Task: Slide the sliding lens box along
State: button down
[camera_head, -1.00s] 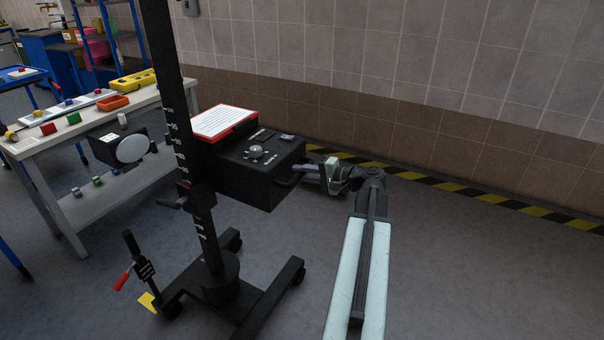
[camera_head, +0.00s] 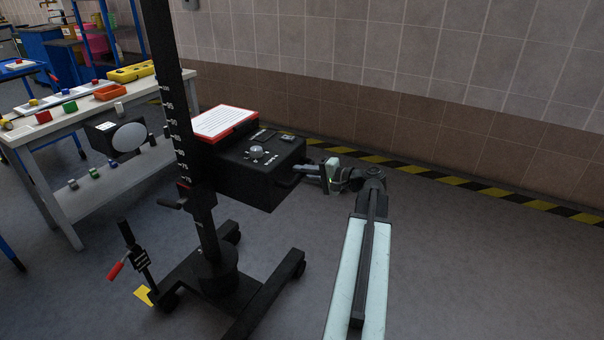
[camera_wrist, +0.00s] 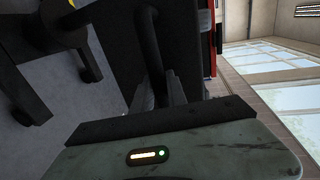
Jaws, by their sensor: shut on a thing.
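The sliding lens box is a black box (camera_head: 258,180) with a knob and small controls on top, carried on a black upright column (camera_head: 190,130) with a white scale. A round pale lens (camera_head: 129,138) on a black housing shows left of the column. My gripper (camera_head: 301,170) is at the box's right side, shut on its dark handle (camera_head: 287,181). In the wrist view, my gripper's fingers (camera_wrist: 160,92) are around the dark curved handle bar (camera_wrist: 149,45) in front of the black box face (camera_wrist: 115,40). The exact finger contact is partly hidden.
The column stands on a black wheeled base (camera_head: 225,300). A red-handled lever (camera_head: 117,268) rises at its left. A white workbench (camera_head: 90,115) with coloured blocks stands behind left. A tiled wall with a striped floor strip (camera_head: 440,179) runs behind. The floor at right is clear.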

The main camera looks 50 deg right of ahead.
notch_tip(320, 180, down, 9)
jog(key=b, duration=0.6)
jog(key=shift+r+b, duration=0.15)
jog(key=shift+b, duration=0.15)
jog(key=shift+d, duration=0.1)
jog(key=c, duration=1.3)
grip_release()
jog(key=p+v, duration=0.1)
jog(key=v, duration=0.7)
jog(key=shift+p, duration=0.3)
jog(key=shift+w, duration=0.1)
